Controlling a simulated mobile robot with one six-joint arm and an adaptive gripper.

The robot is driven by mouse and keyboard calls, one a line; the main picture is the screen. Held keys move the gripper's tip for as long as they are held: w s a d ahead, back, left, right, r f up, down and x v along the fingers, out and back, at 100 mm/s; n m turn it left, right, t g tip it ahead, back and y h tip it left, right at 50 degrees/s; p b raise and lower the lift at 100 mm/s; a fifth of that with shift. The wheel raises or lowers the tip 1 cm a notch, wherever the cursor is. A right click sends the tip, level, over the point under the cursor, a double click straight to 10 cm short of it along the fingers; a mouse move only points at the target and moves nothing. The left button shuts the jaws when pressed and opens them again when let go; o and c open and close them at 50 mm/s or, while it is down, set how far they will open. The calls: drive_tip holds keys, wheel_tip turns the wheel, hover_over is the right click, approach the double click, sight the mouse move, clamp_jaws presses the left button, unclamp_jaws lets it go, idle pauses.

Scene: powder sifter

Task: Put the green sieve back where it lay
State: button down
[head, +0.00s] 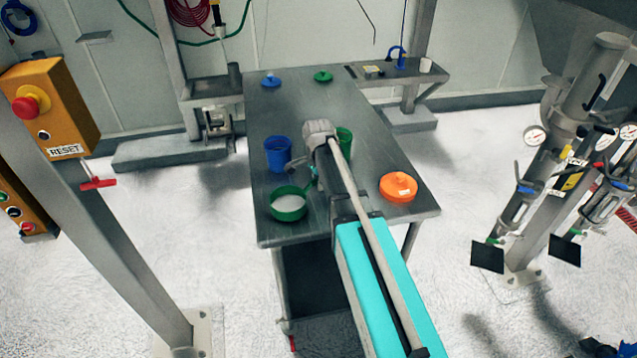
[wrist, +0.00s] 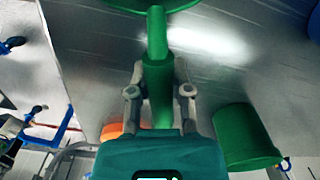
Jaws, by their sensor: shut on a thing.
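The green sieve (head: 288,206) is at the near left of the metal table, with a pale round mesh inside its green rim. Its handle points up and right toward my gripper (head: 308,172). In the wrist view my gripper (wrist: 159,92) is shut on the green handle (wrist: 157,68), one finger on each side. Part of the sieve's rim (wrist: 182,5) shows at the top edge of that view. I cannot tell whether the sieve touches the table or hangs just above it.
On the table (head: 350,215) a blue cup (head: 278,155) stands behind the sieve. A green cup (head: 344,140) is partly hidden by my arm. A blue lid (head: 270,80) and a green lid (head: 323,76) lie at the far end.

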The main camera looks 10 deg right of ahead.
drive_tip(key=shift+f+b, duration=0.4)
drive_tip(key=shift+f, duration=0.05)
drive_tip(key=shift+c, duration=2.4)
unclamp_jaws()
